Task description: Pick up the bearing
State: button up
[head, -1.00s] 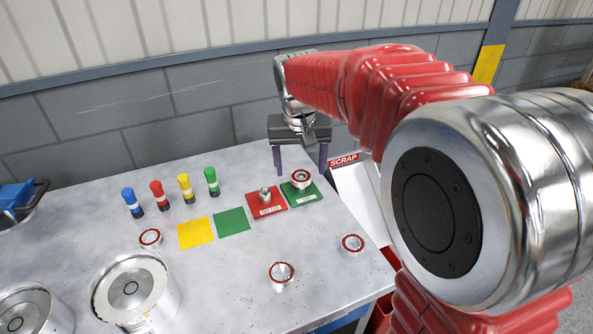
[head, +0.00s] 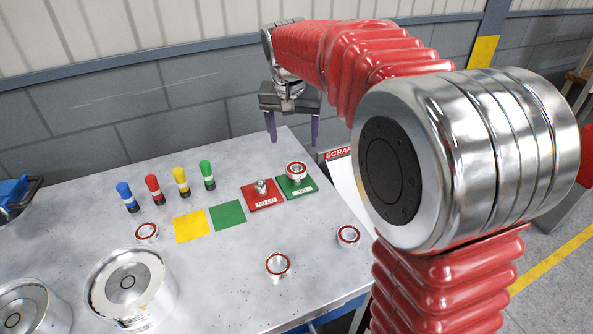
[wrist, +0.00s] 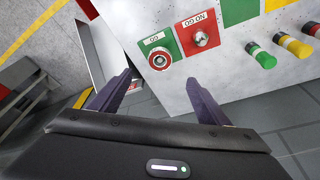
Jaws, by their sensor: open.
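Several metal bearings with red rings are on the table. One bearing (head: 297,170) sits on the green GO plate (head: 284,190); it also shows in the wrist view (wrist: 159,60). Three others lie on bare table: one at left (head: 147,232), one near the front (head: 277,265) and one at right (head: 348,236). My gripper (head: 294,138) is open and empty, with purple fingers pointing down, raised near the table's far edge, beyond the plates. In the wrist view, the plate's bearing lies just past the gap between the fingertips (wrist: 159,82).
A red NO GO plate (head: 258,205) with a metal gauge piece adjoins the green plate. Blue, red, yellow and green cylinders (head: 181,182) stand behind yellow and green squares (head: 190,227). Large metal housings (head: 130,300) stand front left. A SCRAP bin (head: 340,153) is beyond the right edge.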

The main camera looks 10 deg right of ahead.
send_over(296, 169)
jog(key=s, duration=0.2)
jog(key=f, duration=0.7)
jog(key=shift+a+f, duration=0.2)
jog(key=shift+a, duration=0.15)
jog(key=shift+x, duration=2.6)
jog(key=shift+c, duration=0.3)
jog(key=c, duration=1.4)
jog(key=shift+r, duration=0.15)
